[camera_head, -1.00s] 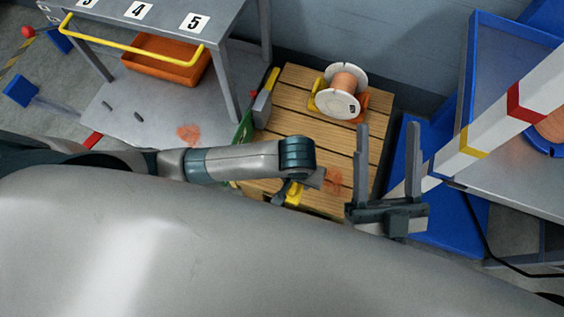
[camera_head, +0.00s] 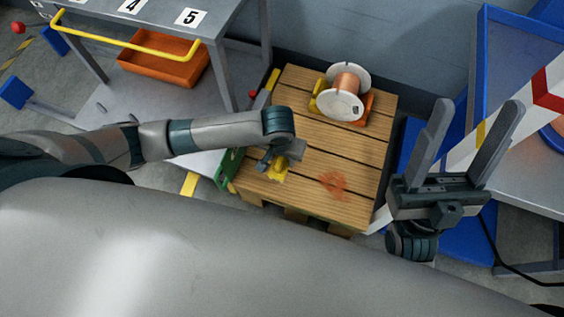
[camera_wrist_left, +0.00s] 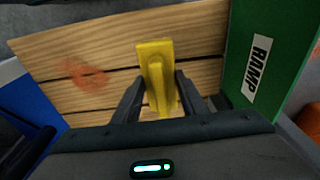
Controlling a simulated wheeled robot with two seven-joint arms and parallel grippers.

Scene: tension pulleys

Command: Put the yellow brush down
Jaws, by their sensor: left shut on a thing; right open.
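The yellow brush (camera_head: 279,172) is at the front left part of the wooden pallet table (camera_head: 338,160). My left gripper (camera_head: 275,160) is shut on it. In the left wrist view the yellow brush (camera_wrist_left: 157,75) stands between the two fingers (camera_wrist_left: 158,95), with wood planks behind it. I cannot tell whether the brush touches the wood. My right gripper (camera_head: 470,145) is open and empty, fingers pointing up, to the right of the pallet.
A white spool with copper wire (camera_head: 346,92) stands at the back of the pallet. An orange smudge (camera_head: 333,185) marks the planks. A green ramp panel (camera_wrist_left: 265,55) borders the pallet's left side. An orange bin (camera_head: 165,60) sits under the numbered shelf.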

